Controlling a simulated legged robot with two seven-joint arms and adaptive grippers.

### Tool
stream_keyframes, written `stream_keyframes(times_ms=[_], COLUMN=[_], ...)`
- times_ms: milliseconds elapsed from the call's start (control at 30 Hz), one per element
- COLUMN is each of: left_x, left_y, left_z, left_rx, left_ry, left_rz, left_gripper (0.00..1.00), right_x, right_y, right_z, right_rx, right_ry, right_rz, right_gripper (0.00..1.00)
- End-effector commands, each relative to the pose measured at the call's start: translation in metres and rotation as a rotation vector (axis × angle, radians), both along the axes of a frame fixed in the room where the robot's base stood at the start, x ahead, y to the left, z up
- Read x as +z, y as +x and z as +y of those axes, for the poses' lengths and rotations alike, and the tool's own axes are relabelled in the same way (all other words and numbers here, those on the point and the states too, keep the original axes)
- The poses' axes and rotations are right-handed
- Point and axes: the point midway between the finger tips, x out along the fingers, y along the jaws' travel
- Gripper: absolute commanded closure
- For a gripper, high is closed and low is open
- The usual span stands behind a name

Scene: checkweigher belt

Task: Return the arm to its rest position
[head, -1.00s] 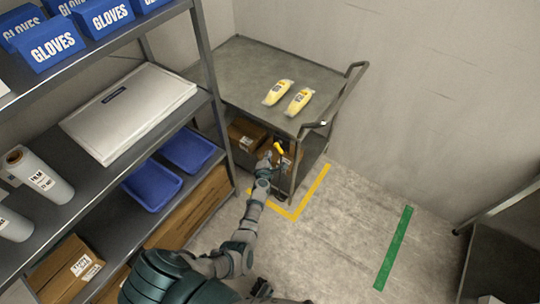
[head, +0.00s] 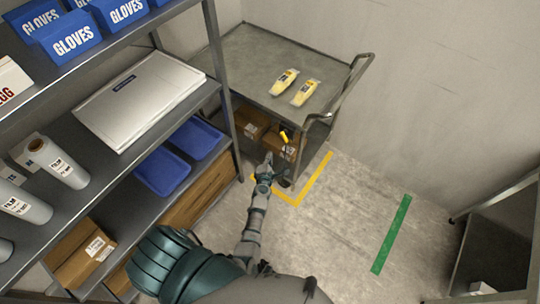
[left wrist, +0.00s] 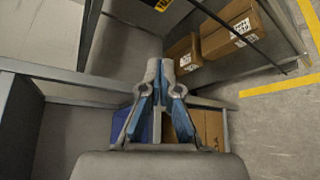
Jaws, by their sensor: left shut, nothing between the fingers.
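My left arm reaches forward from the bottom of the head view. My left gripper (head: 267,160) is shut and empty, in front of the lower part of the grey cart (head: 247,62). In the left wrist view its blue-grey fingers (left wrist: 160,68) come together at the tips with nothing between them. The gripper looks close to the cart's lower boxes in the head view, but I cannot tell the exact gap. My right gripper cannot be made out.
Two yellow packs (head: 305,92) lie on the cart top. Cardboard boxes (head: 250,123) sit below. A shelf rack (head: 215,65) with blue trays (head: 196,138) stands at left. Yellow floor tape (head: 318,180) and green tape (head: 391,235) mark the floor. Open floor lies to the right of my arm.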

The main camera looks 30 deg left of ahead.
Motion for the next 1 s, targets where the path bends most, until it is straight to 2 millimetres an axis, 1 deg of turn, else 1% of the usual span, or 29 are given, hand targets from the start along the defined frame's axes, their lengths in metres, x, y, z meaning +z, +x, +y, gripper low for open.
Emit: stream_keyframes(times_ms=[200, 400, 467, 533, 567, 633, 667, 700, 767, 800, 867, 900, 967, 1000], left_x=[0.001, 0.000, -0.003, -0.015, -0.024, -0.053, -0.068, -0.090, -0.125, -0.148, -0.180, -0.200, -0.228, -0.245], left_y=[0.000, 0.000, -0.001, -0.006, -0.010, -0.025, -0.035, -0.050, -0.080, -0.103, -0.140, -0.166, -0.208, -0.237], left_z=[-0.004, -0.001, -0.003, -0.011, -0.016, -0.036, -0.046, -0.061, -0.082, -0.095, -0.110, -0.118, -0.127, -0.131], left_rx=[-0.001, -0.001, -0.014, -0.068, -0.108, -0.237, -0.307, -0.408, -0.573, -0.684, -0.847, -0.955, -1.117, -1.226], left_ry=[0.002, 0.000, 0.013, 0.065, 0.105, 0.230, 0.295, 0.388, 0.530, 0.620, 0.746, 0.824, 0.936, 1.005], left_rz=[-0.001, -0.001, 0.011, 0.054, 0.087, 0.184, 0.235, 0.305, 0.410, 0.476, 0.566, 0.620, 0.695, 0.741], left_gripper=[1.00, 1.00, 1.00, 1.00, 1.00, 1.00, 1.00, 1.00, 1.00, 1.00, 1.00, 1.00, 1.00, 1.00], right_x=[-0.001, 0.000, 0.000, 0.000, 0.000, 0.000, 0.000, 0.000, 0.000, 0.000, 0.000, 0.000, 0.000, 0.000], right_y=[0.001, 0.001, 0.001, 0.001, 0.001, 0.001, 0.001, 0.001, 0.001, 0.001, 0.001, 0.001, 0.001, 0.001], right_z=[-0.003, -0.002, -0.003, -0.004, -0.004, -0.004, -0.004, -0.004, -0.004, -0.003, -0.002, 0.000, 0.003, 0.004], right_rx=[0.002, 0.001, 0.002, 0.002, 0.001, 0.001, 0.001, 0.001, 0.002, 0.001, 0.001, 0.000, -0.002, -0.002], right_ry=[-0.003, -0.003, -0.003, -0.004, -0.005, -0.005, -0.005, -0.005, -0.004, -0.003, -0.001, 0.000, 0.003, 0.005], right_rz=[0.000, -0.001, 0.000, 0.000, 0.000, 0.000, 0.000, 0.000, 0.000, 0.000, 0.000, 0.000, 0.000, 0.000], right_gripper=[0.60, 0.60, 0.60, 0.60, 0.60, 0.60, 0.60, 0.60, 0.60, 0.60, 0.60, 0.60, 0.60, 0.60])
